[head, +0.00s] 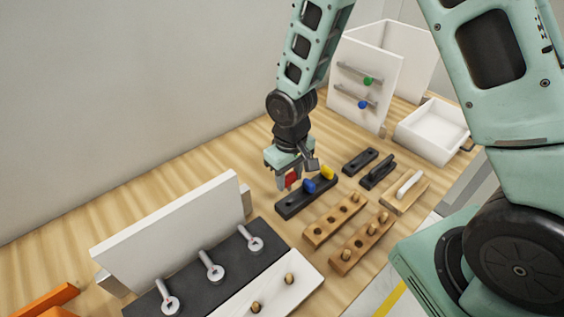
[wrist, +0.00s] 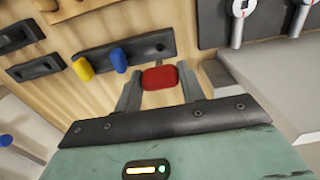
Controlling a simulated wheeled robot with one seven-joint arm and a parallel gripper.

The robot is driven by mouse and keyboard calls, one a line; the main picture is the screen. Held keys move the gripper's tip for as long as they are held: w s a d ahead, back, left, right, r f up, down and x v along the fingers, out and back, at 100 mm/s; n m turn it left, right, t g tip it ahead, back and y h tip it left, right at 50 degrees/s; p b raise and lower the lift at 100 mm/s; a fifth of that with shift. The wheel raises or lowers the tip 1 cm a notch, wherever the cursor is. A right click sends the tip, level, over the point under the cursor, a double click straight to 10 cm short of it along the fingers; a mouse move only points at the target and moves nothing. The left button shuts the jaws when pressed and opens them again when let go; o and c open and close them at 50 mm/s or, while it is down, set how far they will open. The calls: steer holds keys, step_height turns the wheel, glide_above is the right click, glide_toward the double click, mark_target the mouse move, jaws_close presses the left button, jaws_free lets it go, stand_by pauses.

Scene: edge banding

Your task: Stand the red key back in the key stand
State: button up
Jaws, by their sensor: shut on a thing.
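The black key stand (head: 291,206) lies on the wooden table, with a blue key (head: 309,186) and a yellow key (head: 327,172) standing in it. In the wrist view, the stand (wrist: 142,49) shows an open hole beyond the blue key (wrist: 118,60); the yellow key (wrist: 83,68) is on its far side. My gripper (head: 288,183) is shut on the red key (head: 292,178), which also shows between the fingers in the wrist view (wrist: 159,77). The red key is held near the stand's open end, apart from the hole. Its lower part is hidden in the wrist view.
Two wooden peg blocks (head: 334,219) lie in front of the stand, and black handled pieces (head: 378,171) lie to its right. A white drawer unit (head: 366,90) stands behind.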

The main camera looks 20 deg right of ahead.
mark_target(289, 190)
steer(key=shift+f+b, duration=2)
steer(key=shift+f, duration=0.55)
steer(key=shift+f+b, duration=0.95)
steer(key=shift+f, duration=0.35)
stand_by(0.6)
steer(key=o, duration=1.1)
steer(key=shift+c, duration=0.2)
steer(key=shift+r+p, duration=2)
steer(key=shift+r, duration=0.55)
